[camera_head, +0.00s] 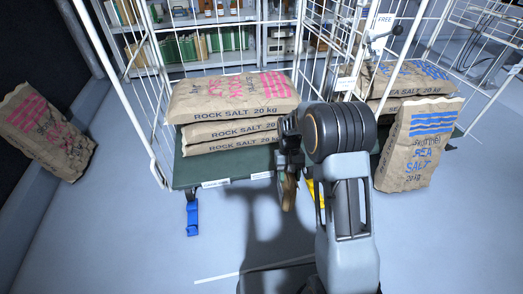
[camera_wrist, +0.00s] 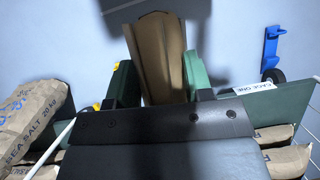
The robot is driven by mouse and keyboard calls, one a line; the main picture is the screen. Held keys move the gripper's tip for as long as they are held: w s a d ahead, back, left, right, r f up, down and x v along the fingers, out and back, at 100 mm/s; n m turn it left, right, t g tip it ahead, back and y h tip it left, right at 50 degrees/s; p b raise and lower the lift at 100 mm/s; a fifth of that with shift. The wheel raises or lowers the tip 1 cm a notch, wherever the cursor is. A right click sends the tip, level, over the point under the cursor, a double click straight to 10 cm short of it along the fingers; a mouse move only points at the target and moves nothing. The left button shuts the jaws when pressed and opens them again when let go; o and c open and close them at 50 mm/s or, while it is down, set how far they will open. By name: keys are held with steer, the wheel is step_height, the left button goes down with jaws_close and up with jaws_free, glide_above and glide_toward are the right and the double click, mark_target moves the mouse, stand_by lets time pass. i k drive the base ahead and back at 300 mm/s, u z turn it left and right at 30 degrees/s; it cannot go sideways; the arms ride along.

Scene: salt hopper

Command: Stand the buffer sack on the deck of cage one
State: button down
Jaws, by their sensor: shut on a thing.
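Cage one's green deck (camera_head: 186,175) carries a stack of rock salt sacks (camera_head: 232,97), pink print on top; its label shows upside down in the wrist view (camera_wrist: 257,86). My gripper (camera_head: 289,170) is in front of the deck's right part. Its green-sided fingers (camera_wrist: 160,85) are shut on a narrow brown, folded, paper-like thing (camera_wrist: 161,45), which hangs below the gripper (camera_head: 289,190). I cannot tell whether this is the buffer sack. A pink-striped sack (camera_head: 45,132) leans on the dark wall at left. A blue-striped sea salt sack (camera_head: 420,145) stands at right.
A second cage at right holds more sea salt sacks (camera_head: 410,78) and a tag reading FREE (camera_head: 385,20). White wire sides (camera_head: 138,95) rise around cage one. A blue caster pedal (camera_head: 193,217) juts out below its deck. Floor at front left is clear.

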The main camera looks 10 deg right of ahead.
mark_target(246, 163)
steer(key=u, duration=0.3)
steer(key=i, duration=0.95)
steer(key=u, duration=0.9)
steer(key=i, duration=0.3)
steer(key=u, duration=0.3)
